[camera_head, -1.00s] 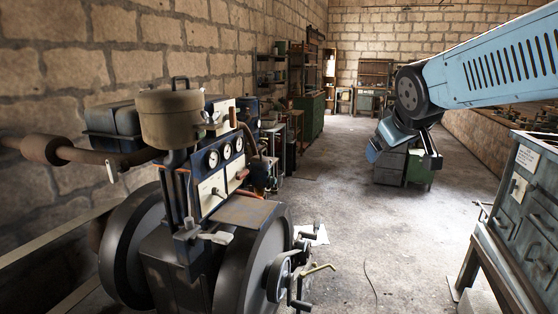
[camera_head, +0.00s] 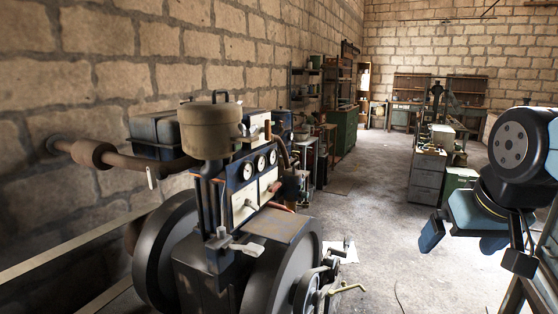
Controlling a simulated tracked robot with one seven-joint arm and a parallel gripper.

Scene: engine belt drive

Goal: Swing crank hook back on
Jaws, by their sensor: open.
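The engine (camera_head: 215,262) stands at the left, with a dark flywheel (camera_head: 278,275) on its near side. A dark crank assembly (camera_head: 312,287) sits at the right of the flywheel, low in the picture. A thin brass-coloured hooked piece (camera_head: 350,288) sticks out to the right from it; whether it is hooked onto anything is too small to tell. My gripper (camera_head: 478,246) is open and empty at the right, in the air, well apart from the crank. The lower part of the crank is cut off by the picture edge.
A grey cabinet (camera_head: 427,176) stands on the floor behind my gripper. A pipe (camera_head: 120,158) runs along the left wall to the engine. Shelves and benches line the far wall. The concrete floor (camera_head: 385,235) between engine and gripper is mostly clear, with a white sheet (camera_head: 342,252) beside the crank.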

